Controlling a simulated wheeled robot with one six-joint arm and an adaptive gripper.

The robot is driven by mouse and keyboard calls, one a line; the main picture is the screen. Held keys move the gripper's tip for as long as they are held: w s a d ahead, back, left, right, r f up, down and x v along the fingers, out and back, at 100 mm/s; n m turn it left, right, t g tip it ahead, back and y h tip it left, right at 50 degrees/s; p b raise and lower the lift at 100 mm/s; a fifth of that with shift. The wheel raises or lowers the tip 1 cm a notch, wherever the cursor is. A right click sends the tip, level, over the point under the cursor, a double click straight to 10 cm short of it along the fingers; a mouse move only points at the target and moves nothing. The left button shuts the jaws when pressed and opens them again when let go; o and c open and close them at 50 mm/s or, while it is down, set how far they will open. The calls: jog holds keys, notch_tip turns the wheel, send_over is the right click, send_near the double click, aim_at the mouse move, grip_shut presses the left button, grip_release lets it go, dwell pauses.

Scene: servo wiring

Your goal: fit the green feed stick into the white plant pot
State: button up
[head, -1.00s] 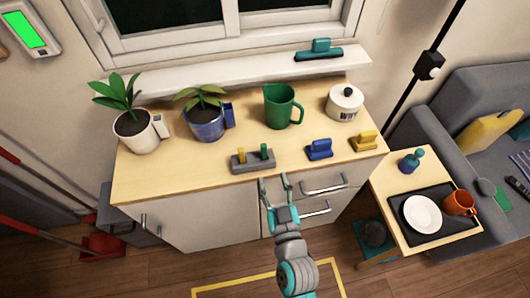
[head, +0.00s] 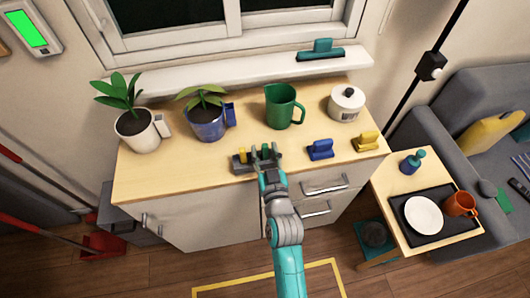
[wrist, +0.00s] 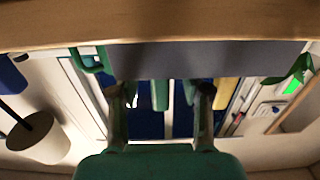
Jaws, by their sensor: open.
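The green feed stick (head: 265,149) stands upright in a grey holder (head: 250,167) at the front of the counter, beside a yellow stick (head: 242,155). My gripper (head: 264,156) is open at the holder, its fingers around the green stick. In the wrist view, the green stick (wrist: 160,95) shows between the two separated fingertips (wrist: 161,97), with the grey holder (wrist: 215,58) above it; I cannot tell whether a finger touches it. The white plant pot (head: 137,136) stands at the counter's left end, holding a leafy plant, with a small white piece on its right side.
A blue plant pot (head: 206,124) stands between the white pot and a green jug (head: 283,109). A white lidded jar (head: 346,105), a blue block (head: 320,149) and a yellow block (head: 367,141) are on the right. Bare counter lies left of the holder.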

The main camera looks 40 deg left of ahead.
grip_shut()
jog(key=shift+r, duration=0.1)
